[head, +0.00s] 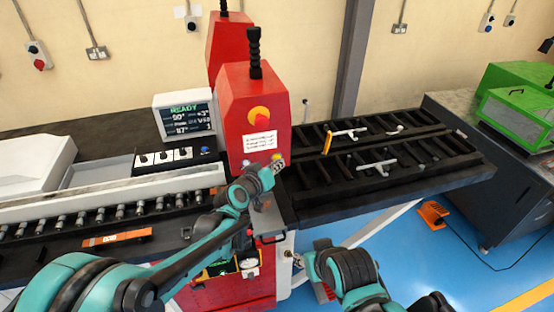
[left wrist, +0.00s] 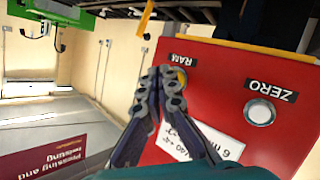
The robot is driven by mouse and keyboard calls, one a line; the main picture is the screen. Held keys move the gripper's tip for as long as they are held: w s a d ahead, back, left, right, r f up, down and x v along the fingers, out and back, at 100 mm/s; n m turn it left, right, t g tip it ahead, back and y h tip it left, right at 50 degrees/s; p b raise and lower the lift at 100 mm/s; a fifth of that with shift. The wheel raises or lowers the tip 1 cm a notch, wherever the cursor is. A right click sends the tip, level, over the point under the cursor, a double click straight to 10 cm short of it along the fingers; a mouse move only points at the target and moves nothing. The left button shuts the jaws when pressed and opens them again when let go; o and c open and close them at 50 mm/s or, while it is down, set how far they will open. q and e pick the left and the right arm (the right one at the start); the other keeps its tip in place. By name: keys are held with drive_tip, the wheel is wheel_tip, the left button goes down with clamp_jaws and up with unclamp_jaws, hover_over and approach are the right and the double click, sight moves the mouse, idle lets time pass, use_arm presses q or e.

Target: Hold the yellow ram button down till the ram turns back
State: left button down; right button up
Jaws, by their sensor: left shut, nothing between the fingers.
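The yellow ram button (left wrist: 181,75) sits on the red machine face under a RAM label in the left wrist view, mostly covered by my fingers. In the head view a bit of yellow (head: 277,157) shows at the fingertips. My left gripper (head: 276,165) is shut and empty, its tips at the button; it also shows in the left wrist view (left wrist: 166,78). I cannot tell whether the tips touch the button or whether it is pressed. The red bender head (head: 240,90) stands upright. My right arm is low at the centre right; its fingers are not clear.
A white ZERO button (left wrist: 260,112) is close beside the ram button. A red stop knob (head: 259,115) is above. A black slotted table (head: 440,180) holds small parts at right. An orange pedal (head: 433,213) lies on the floor.

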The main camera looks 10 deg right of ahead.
use_arm(q)
drive_tip(key=shift+w, duration=0.5)
idle(0.7)
drive_tip(key=shift+s, duration=0.15)
idle(3.8)
drive_tip(key=shift+s, duration=0.85)
drive_tip(key=s, duration=0.4)
drive_tip(key=shift+s+d, duration=0.1)
drive_tip(key=shift+s, duration=0.3)
